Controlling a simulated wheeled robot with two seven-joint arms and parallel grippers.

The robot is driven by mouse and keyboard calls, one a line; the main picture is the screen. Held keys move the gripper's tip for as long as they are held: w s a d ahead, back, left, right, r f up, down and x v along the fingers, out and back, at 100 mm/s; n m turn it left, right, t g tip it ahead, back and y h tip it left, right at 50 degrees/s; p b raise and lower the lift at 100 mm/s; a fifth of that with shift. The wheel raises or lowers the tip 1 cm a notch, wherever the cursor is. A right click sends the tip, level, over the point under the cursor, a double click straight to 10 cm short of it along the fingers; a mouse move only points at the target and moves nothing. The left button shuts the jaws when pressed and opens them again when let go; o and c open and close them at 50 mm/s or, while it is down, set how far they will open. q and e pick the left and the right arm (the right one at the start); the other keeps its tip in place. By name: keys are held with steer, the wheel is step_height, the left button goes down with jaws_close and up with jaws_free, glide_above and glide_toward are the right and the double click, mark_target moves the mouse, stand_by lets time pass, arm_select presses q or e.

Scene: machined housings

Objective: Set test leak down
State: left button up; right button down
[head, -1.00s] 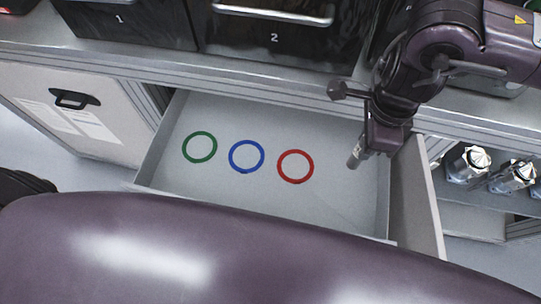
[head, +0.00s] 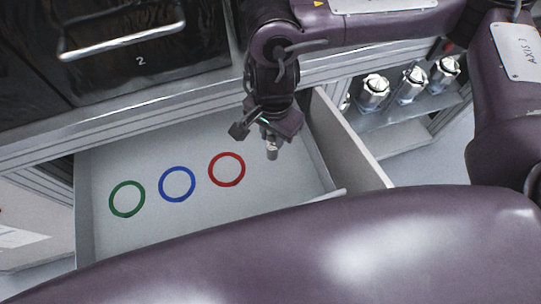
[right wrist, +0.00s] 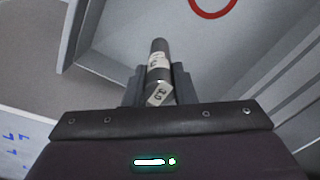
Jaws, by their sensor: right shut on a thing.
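The test leak, a small grey metal cylinder with a white label, is in my right gripper (head: 268,140). In the right wrist view the test leak (right wrist: 159,62) shows between the two fingers, with a tag that seems to read "3.0". My right gripper is shut on it and holds it over the right part of the open drawer (head: 215,225). The red ring (head: 227,169) on the drawer floor lies just left of the gripper in the head view. My left gripper is not in view.
A blue ring (head: 177,184) and a green ring (head: 127,199) lie left of the red one. The drawer's right wall (head: 350,140) rises beside my gripper. Several metal fittings (head: 412,84) stand on a shelf at right. A dark cabinet front marked 2 (head: 140,62) is behind.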

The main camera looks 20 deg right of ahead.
mark_target(272, 153)
step_height(272, 153, down, 8)
steer(key=shift+f+b, duration=0.25)
steer(key=shift+b, duration=0.15)
step_height(272, 153, down, 3)
steer(key=shift+f+b, duration=0.15)
steer(key=shift+b, duration=0.15)
steer(key=shift+f, duration=0.2)
steer(key=c, duration=1.2)
jaws_free()
steer(key=shift+r, duration=0.1)
